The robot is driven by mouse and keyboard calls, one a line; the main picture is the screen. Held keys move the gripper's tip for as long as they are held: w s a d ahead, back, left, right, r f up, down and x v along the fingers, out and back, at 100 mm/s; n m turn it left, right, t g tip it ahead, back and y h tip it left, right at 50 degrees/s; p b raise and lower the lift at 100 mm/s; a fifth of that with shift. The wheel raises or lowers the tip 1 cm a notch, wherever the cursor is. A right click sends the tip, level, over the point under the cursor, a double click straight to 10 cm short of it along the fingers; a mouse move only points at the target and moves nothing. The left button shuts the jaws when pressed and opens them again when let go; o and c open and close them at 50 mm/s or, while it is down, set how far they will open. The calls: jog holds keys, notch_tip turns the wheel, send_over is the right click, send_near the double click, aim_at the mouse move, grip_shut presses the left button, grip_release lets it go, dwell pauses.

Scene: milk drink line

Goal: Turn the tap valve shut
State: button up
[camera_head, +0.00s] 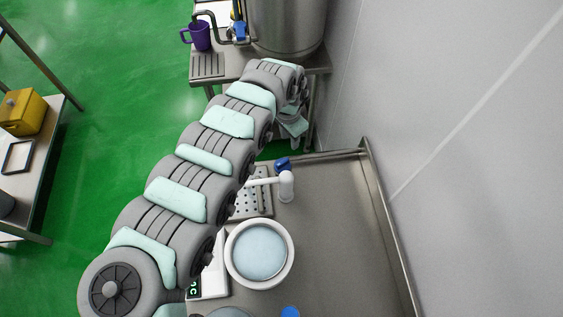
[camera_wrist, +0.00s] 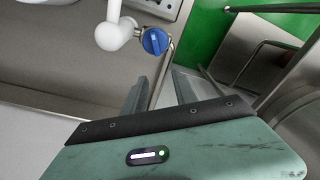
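A white tap (camera_head: 286,184) with a blue valve knob (camera_head: 283,163) stands at the back of the steel counter in the head view. In the wrist view the blue valve knob (camera_wrist: 155,41) sits on the side of the white tap (camera_wrist: 118,30), just beyond my fingertips. My gripper (camera_wrist: 160,78) is open, with a clear gap between its two fingers and nothing in it. The fingers do not appear to touch the knob. In the head view the fingers cannot be made out. A second, metal tap (camera_head: 215,22) with a blue handle (camera_head: 240,30) is at the tank.
A white bowl (camera_head: 289,253) of pale liquid stands on the counter (camera_head: 335,235) near a perforated drain plate (camera_head: 263,205). A steel tank (camera_head: 287,25) and purple mug (camera_head: 200,36) are at the back. A wall (camera_head: 460,150) bounds the right; counter beside it is clear.

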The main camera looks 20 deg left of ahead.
aim_at(282, 162)
jog(key=shift+g, duration=0.5)
jog(key=s+f, duration=0.1)
jog(key=f, duration=0.2)
jog(key=s+a+f, duration=0.1)
jog(key=f, duration=0.7)
jog(key=shift+s+a+f, duration=0.1)
jog(key=shift+s+a, duration=0.15)
jog(key=shift+s, duration=0.15)
jog(key=shift+c, duration=0.3)
grip_shut()
